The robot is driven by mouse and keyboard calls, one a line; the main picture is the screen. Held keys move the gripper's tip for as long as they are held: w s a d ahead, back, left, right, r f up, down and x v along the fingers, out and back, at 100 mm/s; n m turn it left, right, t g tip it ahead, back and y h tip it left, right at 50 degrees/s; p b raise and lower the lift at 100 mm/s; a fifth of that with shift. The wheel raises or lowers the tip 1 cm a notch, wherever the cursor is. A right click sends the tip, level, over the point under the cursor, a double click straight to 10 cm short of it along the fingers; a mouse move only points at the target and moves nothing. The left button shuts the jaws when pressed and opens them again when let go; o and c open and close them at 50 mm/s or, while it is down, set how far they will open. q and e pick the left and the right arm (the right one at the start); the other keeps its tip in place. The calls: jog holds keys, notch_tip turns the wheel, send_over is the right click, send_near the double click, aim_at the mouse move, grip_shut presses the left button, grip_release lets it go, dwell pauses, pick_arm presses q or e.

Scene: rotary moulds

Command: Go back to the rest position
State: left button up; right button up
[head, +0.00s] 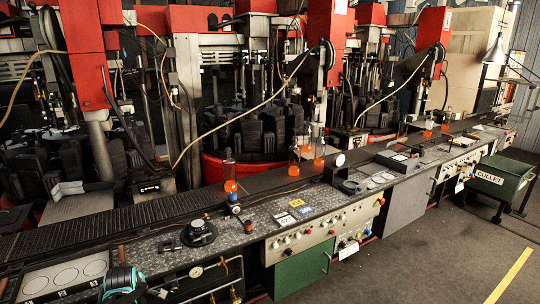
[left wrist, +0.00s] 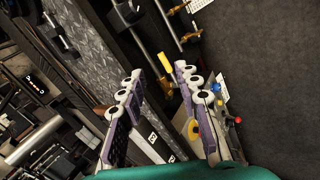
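My left gripper (left wrist: 158,76) shows in the left wrist view with its two purple and white fingers spread apart and nothing held between them. Beyond them lie the bench front, its brass fittings and the dark floor. In the head view a dark and teal part of my left arm (head: 122,284) shows at the bottom left, in front of the bench edge; its fingers cannot be made out there. My right gripper is in neither view.
A long workbench (head: 255,223) with control panels (head: 320,233) runs along the machines. Glass bottles with orange bases, such as one bottle (head: 230,178), stand along the conveyor (head: 130,216). A green COLLET bin (head: 497,180) stands at right. The floor (head: 440,250) in front is clear.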

pick_arm(q)
jog(key=s+d+r+m+h, duration=0.1)
jog(key=s+d+r+m, duration=0.2)
jog(key=s+d+m, duration=0.7)
jog(key=s+d+r+m+t+h, duration=0.1)
jog(key=s+d+r+m+h, duration=0.1)
jog(key=s+d+m, duration=0.9)
jog(key=d+r, duration=0.1)
jog(key=d, duration=0.4)
jog(key=shift+r, duration=0.25)
